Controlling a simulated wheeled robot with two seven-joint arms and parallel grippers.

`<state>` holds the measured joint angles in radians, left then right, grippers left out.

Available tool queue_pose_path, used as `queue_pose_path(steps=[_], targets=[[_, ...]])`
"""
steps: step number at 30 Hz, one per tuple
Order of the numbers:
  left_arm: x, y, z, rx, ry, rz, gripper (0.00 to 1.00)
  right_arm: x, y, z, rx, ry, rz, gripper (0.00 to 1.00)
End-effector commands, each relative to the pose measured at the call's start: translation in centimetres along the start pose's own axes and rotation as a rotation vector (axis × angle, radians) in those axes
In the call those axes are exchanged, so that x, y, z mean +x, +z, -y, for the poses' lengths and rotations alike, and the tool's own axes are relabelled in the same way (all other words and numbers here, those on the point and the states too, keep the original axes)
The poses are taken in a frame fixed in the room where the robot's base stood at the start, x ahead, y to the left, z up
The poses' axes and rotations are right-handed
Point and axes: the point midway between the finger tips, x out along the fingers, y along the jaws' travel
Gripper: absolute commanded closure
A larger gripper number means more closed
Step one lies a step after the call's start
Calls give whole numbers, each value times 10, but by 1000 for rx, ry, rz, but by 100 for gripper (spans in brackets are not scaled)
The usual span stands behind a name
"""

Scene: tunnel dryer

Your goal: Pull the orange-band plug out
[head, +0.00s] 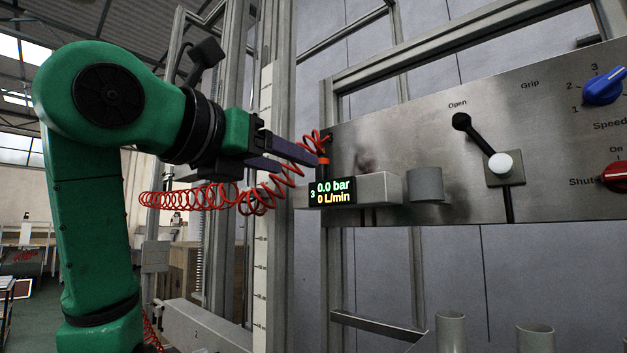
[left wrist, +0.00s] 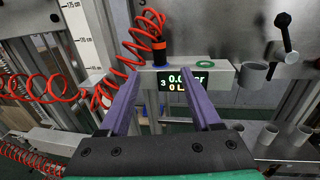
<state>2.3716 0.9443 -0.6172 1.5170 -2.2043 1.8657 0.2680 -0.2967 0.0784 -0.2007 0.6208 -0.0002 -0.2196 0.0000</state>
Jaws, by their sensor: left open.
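The orange-band plug (left wrist: 158,46) is a dark upright plug with an orange band, on the end of a red coiled hose. It stands on the grey block behind the display, with a blue ring at its foot. In the head view the plug (head: 323,162) is partly hidden by a finger of my left gripper (head: 301,166). My left gripper, with long purple fingers, is open and empty. Touch is not visible. My right gripper is not in view.
The display (head: 332,192) reads 0.0 bar and 0 L/min. A green ring (left wrist: 205,64) lies right of the plug. A red coiled hose (head: 190,197) hangs below my left arm.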

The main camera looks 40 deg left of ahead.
Motion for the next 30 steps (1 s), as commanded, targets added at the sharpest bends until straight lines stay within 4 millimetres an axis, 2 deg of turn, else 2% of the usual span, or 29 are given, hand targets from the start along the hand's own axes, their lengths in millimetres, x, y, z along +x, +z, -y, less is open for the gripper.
queue_pose_path(steps=[5,12,18,22,29,30], targets=[[31,3,1,3,-2,-3,35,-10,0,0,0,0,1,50],[91,5,3,6,-4,-3,35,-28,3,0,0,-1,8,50],[130,5,3,6,-5,0,35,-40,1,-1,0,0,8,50],[141,3,3,6,-5,2,35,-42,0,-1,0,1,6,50],[142,2,4,6,-6,4,35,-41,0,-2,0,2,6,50],[142,2,4,6,-6,4,47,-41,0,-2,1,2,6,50]])
